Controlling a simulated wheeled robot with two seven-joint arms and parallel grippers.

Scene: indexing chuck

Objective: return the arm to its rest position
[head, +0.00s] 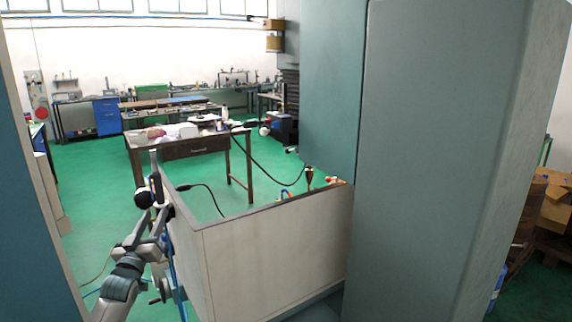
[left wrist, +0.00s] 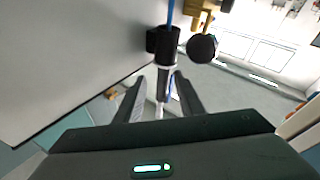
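My left arm comes in from the lower left in the head view. Its gripper (head: 155,184) is beside the left end of a pale panel (head: 275,254). In the left wrist view the two fingers of my left gripper (left wrist: 160,80) stand apart. A black and grey cylindrical fitting (left wrist: 167,62) with a blue hose shows between and beyond the fingertips. A gap shows at the left finger; I cannot tell whether the right finger touches the fitting. My right gripper is not in view.
A large grey-green machine housing (head: 430,150) fills the right of the head view. A workbench (head: 185,147) with clutter stands behind the panel. Green floor (head: 90,165) is open to the left. Cardboard boxes (head: 555,200) stand at the far right. A dark knob (left wrist: 201,48) is near the fitting.

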